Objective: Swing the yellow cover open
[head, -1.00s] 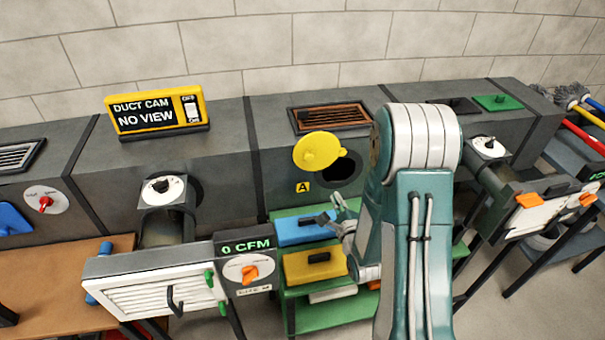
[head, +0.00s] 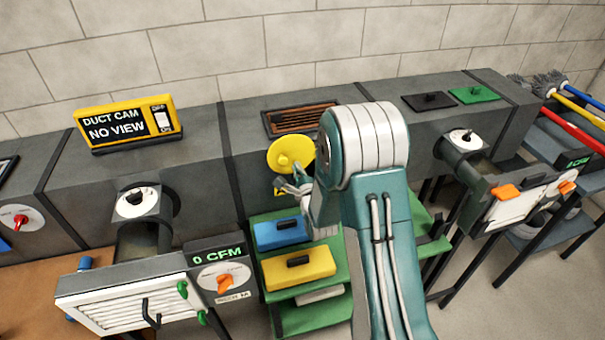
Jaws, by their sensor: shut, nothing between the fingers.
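The round yellow cover (head: 287,152) with a central knob sits on the front of the grey duct, below the brown grille. The dark round opening beside it, visible earlier, is now hidden behind my arm and gripper. My gripper (head: 284,186) is shut and empty, just below the cover's lower edge and in front of the yellow "A" label, which it partly hides. I cannot tell whether the fingers touch the cover.
A green shelf (head: 298,324) below holds a blue box (head: 277,233) and a yellow box (head: 298,270). The DUCT CAM sign (head: 127,122) stands on the duct. A white louvred panel (head: 130,300) juts out at lower left.

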